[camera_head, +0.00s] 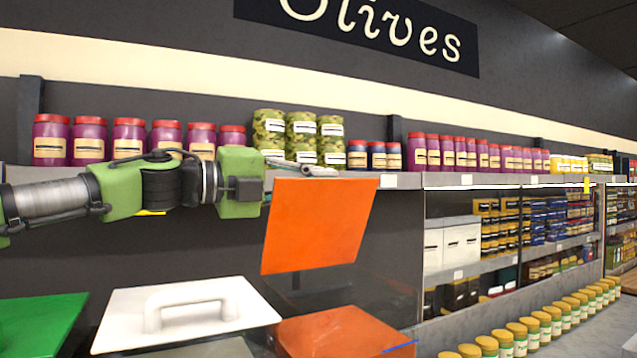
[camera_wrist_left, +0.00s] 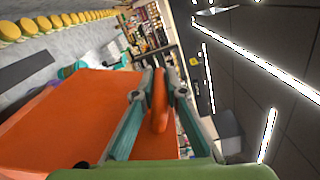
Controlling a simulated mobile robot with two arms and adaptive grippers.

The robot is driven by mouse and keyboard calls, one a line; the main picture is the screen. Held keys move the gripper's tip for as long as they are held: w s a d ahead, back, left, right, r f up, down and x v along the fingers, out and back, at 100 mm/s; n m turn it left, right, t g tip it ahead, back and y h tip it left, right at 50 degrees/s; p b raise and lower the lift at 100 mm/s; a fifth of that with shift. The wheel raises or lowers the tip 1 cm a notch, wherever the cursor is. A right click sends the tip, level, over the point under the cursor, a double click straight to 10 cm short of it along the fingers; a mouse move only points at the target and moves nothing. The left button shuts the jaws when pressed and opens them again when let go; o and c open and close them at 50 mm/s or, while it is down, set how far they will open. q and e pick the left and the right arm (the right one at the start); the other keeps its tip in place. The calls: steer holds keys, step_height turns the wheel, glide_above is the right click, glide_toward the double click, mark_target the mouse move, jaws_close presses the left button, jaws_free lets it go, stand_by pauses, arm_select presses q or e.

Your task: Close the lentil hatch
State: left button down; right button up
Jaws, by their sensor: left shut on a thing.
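The hatch is a flat orange panel (camera_head: 318,225) that stands raised, close to upright, in the head view. Its broad orange face (camera_wrist_left: 70,115) fills the left of the left wrist view. My left gripper (camera_head: 322,169) reaches in from the left to the panel's top edge. In the left wrist view my left gripper (camera_wrist_left: 159,98) is shut on the orange handle (camera_wrist_left: 159,115), with a teal finger on each side. The handle is hidden behind the panel in the head view. My right gripper is not in view.
An orange surface (camera_head: 345,332) lies below the panel; I cannot tell whether it is a lid or contents. A white lid with a handle (camera_head: 190,312) and a green lid (camera_head: 38,322) lie to the left. Jars (camera_head: 128,139) line the shelf behind my arm.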

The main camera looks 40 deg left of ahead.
arm_select(q)
steer(key=c, duration=2)
jaws_free()
steer(key=shift+c, duration=0.2)
steer(key=shift+s, duration=0.1)
steer(key=v, duration=1.2)
